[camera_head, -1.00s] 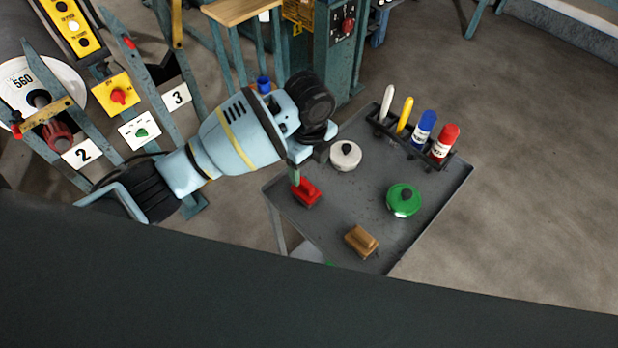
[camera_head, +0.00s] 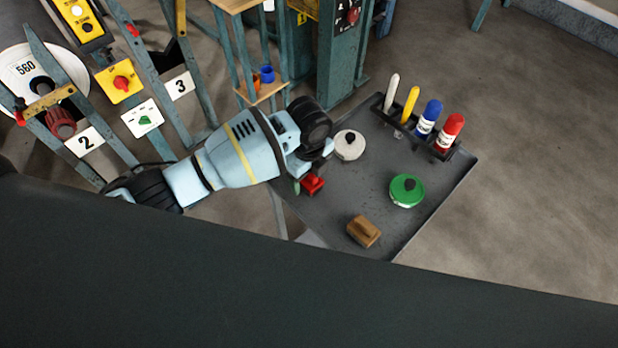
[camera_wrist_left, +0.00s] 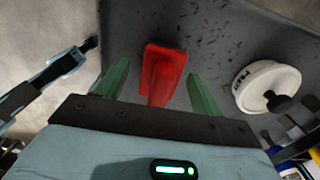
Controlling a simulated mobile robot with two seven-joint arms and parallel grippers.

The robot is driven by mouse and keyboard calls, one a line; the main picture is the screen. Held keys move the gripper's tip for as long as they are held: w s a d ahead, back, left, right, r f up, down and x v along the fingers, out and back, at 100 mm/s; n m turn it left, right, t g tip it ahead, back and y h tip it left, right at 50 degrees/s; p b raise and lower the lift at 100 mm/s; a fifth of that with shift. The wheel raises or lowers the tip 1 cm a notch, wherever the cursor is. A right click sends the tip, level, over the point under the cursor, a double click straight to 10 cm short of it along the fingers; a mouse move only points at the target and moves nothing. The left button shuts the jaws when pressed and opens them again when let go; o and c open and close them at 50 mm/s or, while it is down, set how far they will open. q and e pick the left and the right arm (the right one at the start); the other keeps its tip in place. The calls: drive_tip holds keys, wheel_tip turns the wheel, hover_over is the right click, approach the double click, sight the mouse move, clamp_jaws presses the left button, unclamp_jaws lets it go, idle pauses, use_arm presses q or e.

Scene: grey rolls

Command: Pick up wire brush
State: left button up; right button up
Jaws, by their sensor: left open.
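A red tool with a raised handle (camera_head: 313,184) lies on the grey tray near its left edge. A brown wooden block with a raised grip (camera_head: 364,231) lies at the tray's near corner. No bristles show on either, so I cannot tell by looks which is the wire brush. My left gripper (camera_head: 303,186) is at the red tool and partly hides it. In the left wrist view its green fingers (camera_wrist_left: 158,88) are open, one on each side of the red tool (camera_wrist_left: 163,72), with gaps visible. My right gripper is not in view.
The grey tray (camera_head: 400,225) also holds a white round tin (camera_head: 350,145), a green round tin (camera_head: 407,190) and a black rack (camera_head: 400,125) with several markers. A rack with numbered cards (camera_head: 86,142) stands at the left. Floor right of the tray is clear.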

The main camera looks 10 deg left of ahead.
use_arm(q)
drive_tip(key=shift+c, duration=0.5)
drive_tip(key=c, duration=1.1)
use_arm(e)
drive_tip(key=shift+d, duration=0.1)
use_arm(q)
drive_tip(key=shift+r, duration=0.1)
drive_tip(key=shift+r, duration=0.55)
wheel_tip(320, 180, up, 2)
drive_tip(key=shift+r, duration=0.25)
drive_tip(key=s+d, duration=0.2)
drive_tip(key=s, duration=0.2)
drive_tip(key=s+d+p, duration=0.1)
drive_tip(key=s+d, duration=0.2)
drive_tip(key=s, duration=0.2)
drive_tip(key=s+d+r, duration=0.1)
drive_tip(key=s+d, duration=0.1)
drive_tip(key=s, duration=0.3)
drive_tip(key=shift+d+r, duration=0.1)
drive_tip(key=shift+d, duration=0.25)
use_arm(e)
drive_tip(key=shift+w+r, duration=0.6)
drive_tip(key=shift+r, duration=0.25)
